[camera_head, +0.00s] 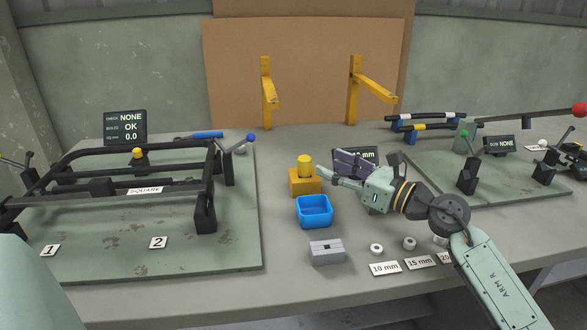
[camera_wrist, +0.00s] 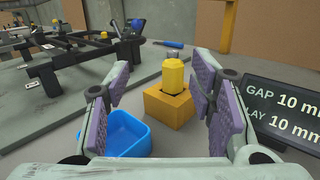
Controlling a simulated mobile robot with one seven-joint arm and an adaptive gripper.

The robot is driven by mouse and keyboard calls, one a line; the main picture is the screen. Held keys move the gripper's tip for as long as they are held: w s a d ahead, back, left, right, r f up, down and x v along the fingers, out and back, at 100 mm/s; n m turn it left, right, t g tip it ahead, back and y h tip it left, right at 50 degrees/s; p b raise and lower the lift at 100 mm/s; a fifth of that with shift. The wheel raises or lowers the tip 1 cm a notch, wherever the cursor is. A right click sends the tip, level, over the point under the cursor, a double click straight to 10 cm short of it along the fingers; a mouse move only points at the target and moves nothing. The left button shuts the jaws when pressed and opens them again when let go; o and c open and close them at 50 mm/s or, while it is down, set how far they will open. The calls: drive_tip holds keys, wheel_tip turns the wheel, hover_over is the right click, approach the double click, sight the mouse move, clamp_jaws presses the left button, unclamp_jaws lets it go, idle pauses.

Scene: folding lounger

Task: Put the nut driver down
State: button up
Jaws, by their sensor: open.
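The nut driver, seen as a thick yellow handle (camera_head: 304,167), stands upright in an orange block (camera_head: 303,185) on the table. In the wrist view, the yellow handle (camera_wrist: 174,77) rises from the orange block (camera_wrist: 168,108); its lower part is hidden in the block. My gripper (camera_head: 327,172) is just to the right of the handle in the head view. In the wrist view, my gripper (camera_wrist: 165,84) has its purple-padded fingers wide apart, with the handle visible between them and nothing held. I cannot tell whether the handle is beyond the fingertips or between them.
A blue bin (camera_head: 314,213) sits in front of the block, with a grey slotted block (camera_head: 327,252) nearer. A display (camera_wrist: 285,100) stands close to the right finger. A black frame fixture (camera_head: 110,180) fills the left. White rings (camera_head: 376,249) lie by labels at front right.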

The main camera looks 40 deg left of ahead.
sight(307, 158)
drive_tip(key=shift+w+d+f+t+h, duration=0.3)
drive_tip(key=shift+w+d+f+t, duration=0.15)
drive_tip(key=shift+w+f, duration=0.35)
drive_tip(key=shift+w+a+f+p, duration=0.1)
drive_tip(key=shift+w+a+p, duration=0.05)
drive_tip(key=shift+a+p, duration=0.2)
drive_tip(key=a+p, duration=0.1)
drive_tip(key=a, duration=0.3)
drive_tip(key=shift+a, duration=0.1)
drive_tip(key=a+p, duration=0.3)
drive_tip(key=a, duration=0.1)
drive_tip(key=shift+s+a, duration=0.15)
drive_tip(key=shift+s, duration=0.05)
drive_tip(key=shift+a+f, duration=0.25)
drive_tip(key=shift+a, duration=0.3)
drive_tip(key=shift+c, duration=0.4)
clamp_jaws()
